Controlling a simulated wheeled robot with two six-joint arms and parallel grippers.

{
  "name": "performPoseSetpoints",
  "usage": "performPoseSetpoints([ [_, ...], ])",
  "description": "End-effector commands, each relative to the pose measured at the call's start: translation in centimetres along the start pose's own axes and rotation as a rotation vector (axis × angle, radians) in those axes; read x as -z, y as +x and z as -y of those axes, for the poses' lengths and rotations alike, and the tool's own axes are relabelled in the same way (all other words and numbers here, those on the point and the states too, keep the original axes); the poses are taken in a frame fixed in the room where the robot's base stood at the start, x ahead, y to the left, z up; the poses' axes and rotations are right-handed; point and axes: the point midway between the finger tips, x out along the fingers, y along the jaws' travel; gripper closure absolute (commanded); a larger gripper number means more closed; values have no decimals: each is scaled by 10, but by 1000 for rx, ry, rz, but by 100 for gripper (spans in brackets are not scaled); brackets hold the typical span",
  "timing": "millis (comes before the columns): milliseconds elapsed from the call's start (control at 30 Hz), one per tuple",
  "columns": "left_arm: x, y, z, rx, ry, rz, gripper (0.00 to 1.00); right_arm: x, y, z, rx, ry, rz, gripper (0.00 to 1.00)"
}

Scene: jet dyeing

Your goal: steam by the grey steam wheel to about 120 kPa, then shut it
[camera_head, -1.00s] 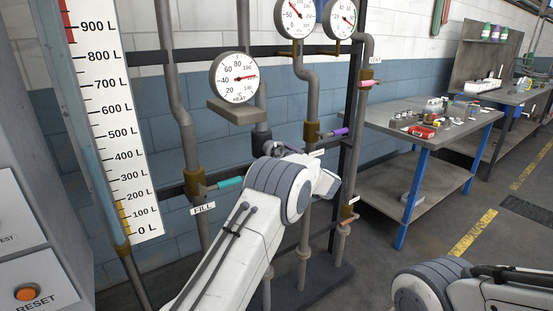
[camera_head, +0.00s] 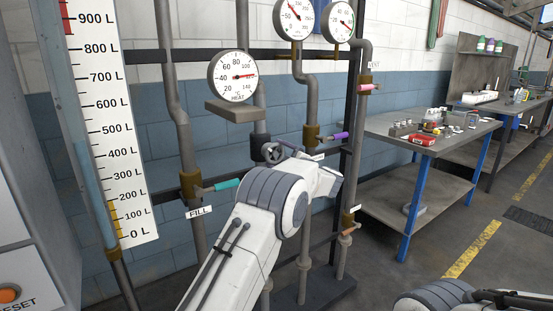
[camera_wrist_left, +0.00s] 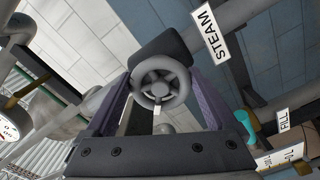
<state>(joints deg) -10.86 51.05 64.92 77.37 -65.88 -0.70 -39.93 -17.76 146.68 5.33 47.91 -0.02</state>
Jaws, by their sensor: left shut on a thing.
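The grey steam wheel (camera_wrist_left: 160,84) is in the left wrist view, between the two fingers of my left gripper (camera_wrist_left: 160,92), which is shut on it. A STEAM label (camera_wrist_left: 211,31) is beside it. In the head view the wheel (camera_head: 272,152) shows just beyond my left wrist, which hides most of the gripper. Two round gauges, left (camera_head: 294,16) and right (camera_head: 339,20), hang above, cut by the top edge; their figures are too small to read. My right gripper is out of view; only part of my right arm shows at bottom right.
A HEAT gauge (camera_head: 232,77) has its red needle pointing right, near 100. A teal FILL lever (camera_head: 222,185), a purple lever (camera_head: 338,135) and a pink lever (camera_head: 368,87) sit on nearby pipes. A workbench (camera_head: 385,125) stands to the right.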

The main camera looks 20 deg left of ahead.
Motion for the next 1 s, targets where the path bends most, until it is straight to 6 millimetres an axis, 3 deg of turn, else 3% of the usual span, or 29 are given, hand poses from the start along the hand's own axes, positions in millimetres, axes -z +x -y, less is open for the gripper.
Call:
performPoseSetpoints([
  [433,-2,-2,-1,-3,-8,7,66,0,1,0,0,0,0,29],
  [467,-2,-2,-1,-3,-8,7,0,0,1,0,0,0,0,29],
  [767,-1,-3,0,-1,-8,3,0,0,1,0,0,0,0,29],
  [1000,-2,-39,-1,-2,-8,6,0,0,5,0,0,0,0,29],
])
